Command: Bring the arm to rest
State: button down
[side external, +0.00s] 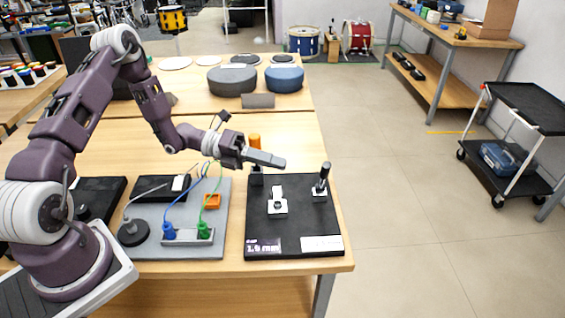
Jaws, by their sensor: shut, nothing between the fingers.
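My gripper (266,158) is shut and empty. It is held out above the back of a black board (292,236), with its fingers pointing to the right. My arm reaches in from the left side of the table. I cannot tell how far above the board the fingers are.
A grey board (180,246) with blue and green plugs and cables lies left of the black board. The wooden table (297,143) has bare room behind the boards. A black cart (530,105) stands far right.

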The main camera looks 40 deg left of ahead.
jog(key=s+d+r+m+g+y, duration=0.35)
jog(key=s+r+m, duration=0.35)
jog(key=m, duration=0.3)
jog(key=s+d+r+m+g+y, duration=0.2)
jog(key=s+d+r+m+g, duration=0.3)
jog(key=s+r+m, duration=0.4)
jog(key=s+a+r+m+t+y, duration=0.2)
jog(key=s+m, duration=0.4)
jog(key=m, duration=0.3)
jog(key=s+a+r+m+t+y, duration=0.2)
jog(key=s+a+m+t+y, duration=0.2)
jog(key=s+m+y, duration=0.3)
jog(key=shift+a+m+t, duration=0.35)
jog(key=shift+a+m, duration=0.55)
